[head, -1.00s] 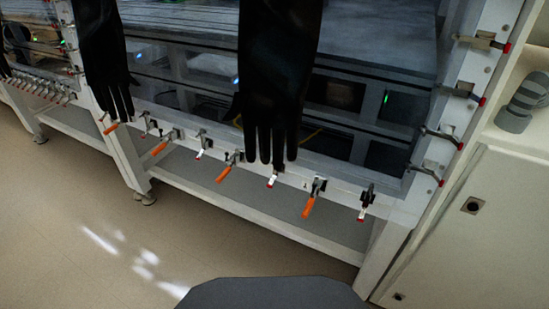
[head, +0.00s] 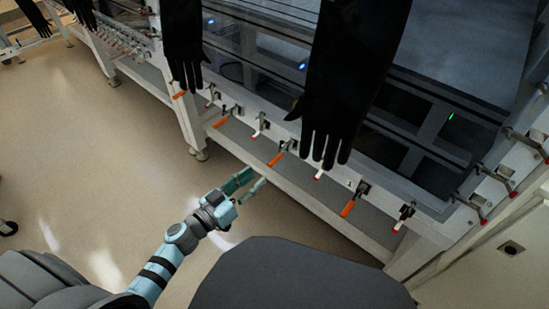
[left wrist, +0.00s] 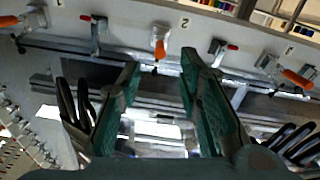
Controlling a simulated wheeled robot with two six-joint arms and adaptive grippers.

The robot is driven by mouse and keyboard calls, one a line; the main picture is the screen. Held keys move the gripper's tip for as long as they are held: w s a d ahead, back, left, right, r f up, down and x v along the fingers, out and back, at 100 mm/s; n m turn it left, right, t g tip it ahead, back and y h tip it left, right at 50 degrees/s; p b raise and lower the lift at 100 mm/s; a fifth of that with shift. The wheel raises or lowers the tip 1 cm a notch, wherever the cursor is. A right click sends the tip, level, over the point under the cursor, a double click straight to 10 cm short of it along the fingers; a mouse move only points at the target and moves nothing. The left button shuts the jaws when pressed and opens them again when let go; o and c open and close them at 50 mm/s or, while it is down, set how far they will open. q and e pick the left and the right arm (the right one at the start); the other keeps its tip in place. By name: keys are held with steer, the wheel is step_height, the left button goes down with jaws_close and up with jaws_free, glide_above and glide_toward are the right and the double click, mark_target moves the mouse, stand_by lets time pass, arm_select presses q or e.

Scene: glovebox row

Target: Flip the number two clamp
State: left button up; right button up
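The clamp by the label 2 has an orange handle (left wrist: 160,45). In the left wrist view it lies just beyond the gap between my fingertips. It appears to be the orange-handled clamp (head: 277,158) on the white frame in the head view, its handle slanting down and outward. My left gripper (head: 246,184) is below and left of that clamp, apart from it. Its green-padded fingers (left wrist: 161,62) are spread with nothing between them. My right gripper is not in view.
Neighbouring clamps on the rail are a red-tipped one (head: 318,174), another red-tipped one (head: 257,133) and an orange one (head: 347,208). A black glove (head: 340,90) hangs close to the rail at right. The floor (head: 110,150) in front is clear.

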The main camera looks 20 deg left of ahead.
mark_target(280, 156)
arm_select(q)
steer(key=b+x, duration=0.1)
steer(key=x, duration=0.7)
steer(key=shift+f, duration=0.1)
steer(key=shift+w+d, duration=0.3)
steer(key=shift+w, duration=0.35)
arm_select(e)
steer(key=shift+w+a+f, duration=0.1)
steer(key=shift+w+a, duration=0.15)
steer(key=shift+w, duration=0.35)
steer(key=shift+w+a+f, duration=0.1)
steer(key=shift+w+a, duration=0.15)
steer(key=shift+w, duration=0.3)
arm_select(q)
steer(key=shift+c, duration=0.4)
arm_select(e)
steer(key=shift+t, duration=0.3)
arm_select(q)
jaws_close()
steer(key=shift+b, duration=0.3)
